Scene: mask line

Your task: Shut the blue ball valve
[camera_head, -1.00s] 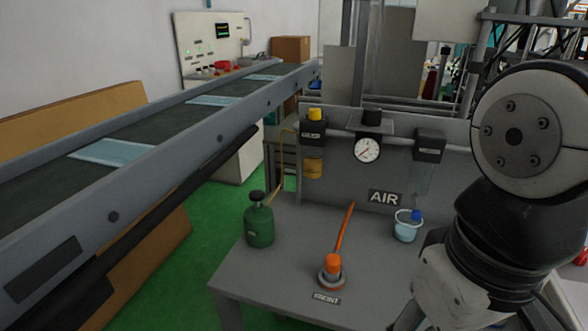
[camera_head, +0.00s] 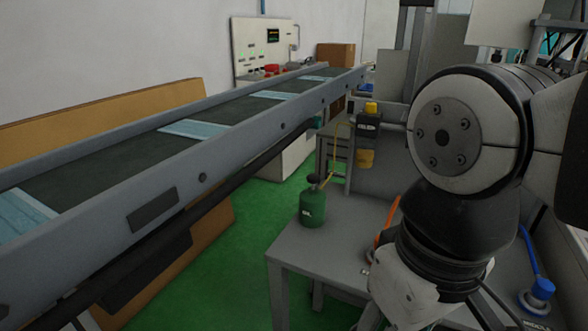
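The blue ball valve (camera_head: 542,289) is at the lower right, on the grey bench. Its blue handle runs up and to the left from the valve's hub, away from me. The valve's lower edge and the label in front of it are partly cut by the picture's edge. My own arm stands to the left of the valve in the picture. My gripper is not in view.
An orange handle (camera_head: 386,220) shows on the bench, mostly hidden by my arm. A green oil can (camera_head: 312,206) stands at the bench's left corner. A conveyor (camera_head: 203,178) with blue masks runs along the left. Green floor lies between.

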